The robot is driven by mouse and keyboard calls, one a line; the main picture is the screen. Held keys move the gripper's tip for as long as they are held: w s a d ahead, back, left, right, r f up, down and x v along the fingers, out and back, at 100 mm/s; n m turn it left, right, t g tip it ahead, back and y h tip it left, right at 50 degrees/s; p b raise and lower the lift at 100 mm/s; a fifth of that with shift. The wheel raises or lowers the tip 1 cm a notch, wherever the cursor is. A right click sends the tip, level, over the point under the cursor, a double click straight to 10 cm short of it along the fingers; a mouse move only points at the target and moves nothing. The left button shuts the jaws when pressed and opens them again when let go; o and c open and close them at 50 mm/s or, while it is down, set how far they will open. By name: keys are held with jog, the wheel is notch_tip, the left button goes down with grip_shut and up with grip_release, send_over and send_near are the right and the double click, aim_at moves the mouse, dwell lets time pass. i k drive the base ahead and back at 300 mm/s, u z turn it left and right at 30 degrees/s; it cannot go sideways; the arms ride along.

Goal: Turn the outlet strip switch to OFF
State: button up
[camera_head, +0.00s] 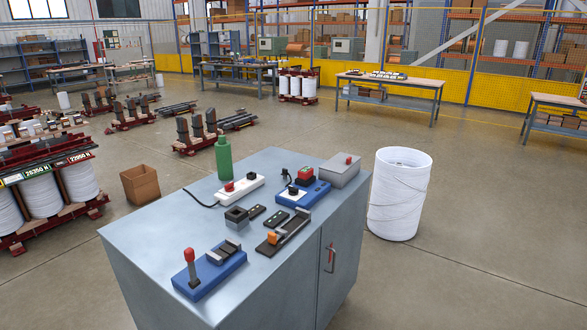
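The white outlet strip (240,189) lies on the grey cabinet top, just in front of the green bottle. A dark cord runs from its left end toward the cabinet's left side. A small red part that looks like the switch (229,187) sits near the strip's left end. My gripper is not in view.
The cabinet top (160,228) also holds a green bottle (224,158), a blue unit with a red button (316,191), a grey box (341,171), a blue lever base (212,273) and a latch (284,232). A white drum (399,195) stands on the floor at right.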

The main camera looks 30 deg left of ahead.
aim_at(229, 188)
jog(key=u, duration=0.15)
jog(key=i, duration=1.55)
jog(key=u, duration=1.05)
jog(key=i, duration=0.8)
jog(key=u, duration=1.4)
jog(key=i, duration=0.5)
jog(key=u, duration=0.35)
